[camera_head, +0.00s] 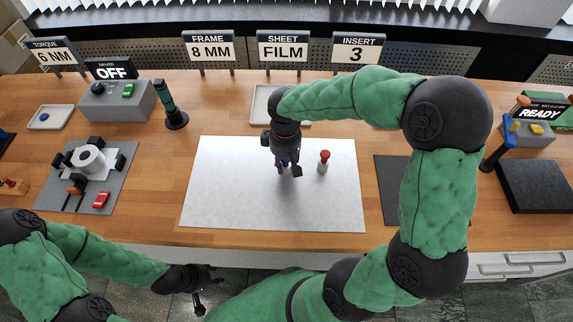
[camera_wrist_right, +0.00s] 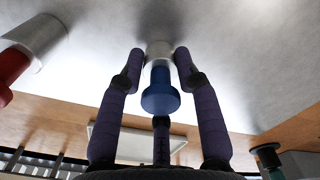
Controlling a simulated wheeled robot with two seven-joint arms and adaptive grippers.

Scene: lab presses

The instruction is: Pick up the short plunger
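A blue-topped plunger with a pale metal base stands on the white sheet (camera_head: 230,200). In the head view it is mostly hidden behind my right gripper (camera_head: 287,170); its blue knob (camera_wrist_right: 160,95) shows clearly in the right wrist view. My right gripper's dark fingers stand around this plunger, open, with slight gaps beside the metal part. A red-topped plunger (camera_head: 323,162) stands just to the right on the sheet; it also shows at the left edge of the wrist view (camera_wrist_right: 35,38). I cannot compare their heights well. My left gripper (camera_head: 207,288) is open and empty, off the table's front edge.
A pale tray (camera_head: 260,104) lies behind my right gripper. A green-and-black post (camera_head: 170,105) stands left of the sheet. A grey fixture plate (camera_head: 117,185) holds a white ring at left. A dark pad (camera_head: 390,185) lies right of the sheet. The sheet's left half is clear.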

